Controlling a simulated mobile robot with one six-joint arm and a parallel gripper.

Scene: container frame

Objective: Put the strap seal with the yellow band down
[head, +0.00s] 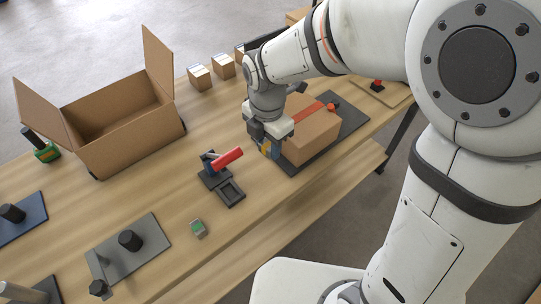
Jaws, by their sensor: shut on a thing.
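My gripper (268,144) is shut on a small blue and yellow piece, the strap seal with the yellow band (266,149). The seal shows only in part below the jaws. It is at the left end of a closed cardboard box (312,137); I cannot tell whether it touches the box or the mat. The box sits on a dark grey mat (349,123) with a red strap (305,113) across its top.
A red-handled tool (227,158) on a dark stand and a small green-grey item (198,229) are in front. An open carton (122,131) stands at left. Grey (150,247) and blue (30,211) plates hold black knobs. Small boxes (199,79) line the back. Bare wood lies between.

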